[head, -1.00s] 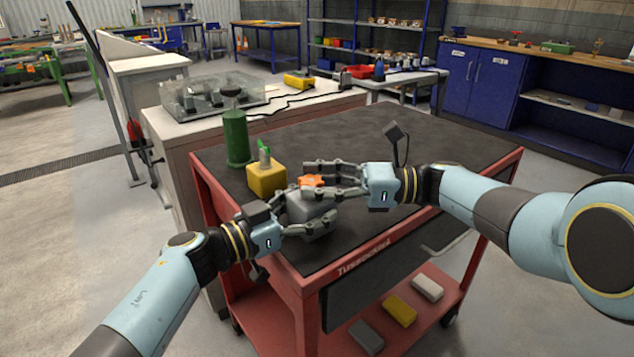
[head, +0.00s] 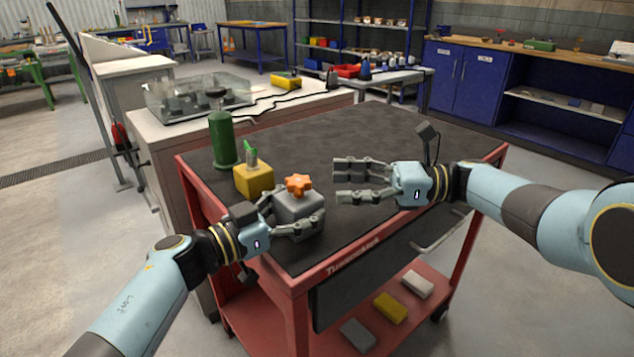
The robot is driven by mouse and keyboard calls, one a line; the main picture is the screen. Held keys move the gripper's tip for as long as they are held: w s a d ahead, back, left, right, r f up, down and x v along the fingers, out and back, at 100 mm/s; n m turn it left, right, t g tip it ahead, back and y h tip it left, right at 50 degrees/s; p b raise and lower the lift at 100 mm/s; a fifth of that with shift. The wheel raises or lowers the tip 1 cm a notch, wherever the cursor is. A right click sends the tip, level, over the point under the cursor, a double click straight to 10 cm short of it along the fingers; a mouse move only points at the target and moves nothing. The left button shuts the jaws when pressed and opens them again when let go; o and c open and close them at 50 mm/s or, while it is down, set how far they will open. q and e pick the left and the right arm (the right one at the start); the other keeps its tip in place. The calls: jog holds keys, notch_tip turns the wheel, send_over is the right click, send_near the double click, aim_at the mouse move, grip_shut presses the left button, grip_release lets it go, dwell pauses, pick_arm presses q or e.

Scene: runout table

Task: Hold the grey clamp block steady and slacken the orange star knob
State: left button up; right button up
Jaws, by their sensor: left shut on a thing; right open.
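The grey clamp block (head: 297,206) sits on the dark top of the red cart, near its front left edge. The orange star knob (head: 298,184) is on top of the block, in plain view. My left gripper (head: 296,222) is shut on the block from the front left, with its fingers around the block's sides. My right gripper (head: 345,182) is open and empty to the right of the knob, its fingers pointing left and apart from both knob and block.
A yellow block (head: 253,181) with a green-topped part stands just behind the clamp block. A green cylinder (head: 222,140) stands at the cart's back left. The cart top (head: 390,140) is clear behind my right gripper. Several small blocks lie on the lower shelf (head: 375,345).

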jog(key=d, duration=0.5)
jog(key=shift+s, duration=0.1)
jog(key=shift+a, duration=0.1)
jog(key=shift+w+f+m, duration=0.1)
jog(key=shift+w+m, duration=0.1)
jog(key=shift+m, duration=0.1)
jog(key=w+a+r+m+t+h, duration=0.1)
jog(key=w+r+m+t+h, duration=0.1)
jog(key=w+r+t, duration=0.3)
jog(key=m+t+h, duration=0.1)
jog(key=m+t, duration=0.3)
send_near(309, 185)
jog(key=a, duration=0.1)
jog(key=x, duration=1.1)
jog(key=shift+w+a, duration=0.15)
jog(key=shift+w, duration=0.3)
jog(key=shift+c, duration=0.5)
jog(key=c, duration=1.2)
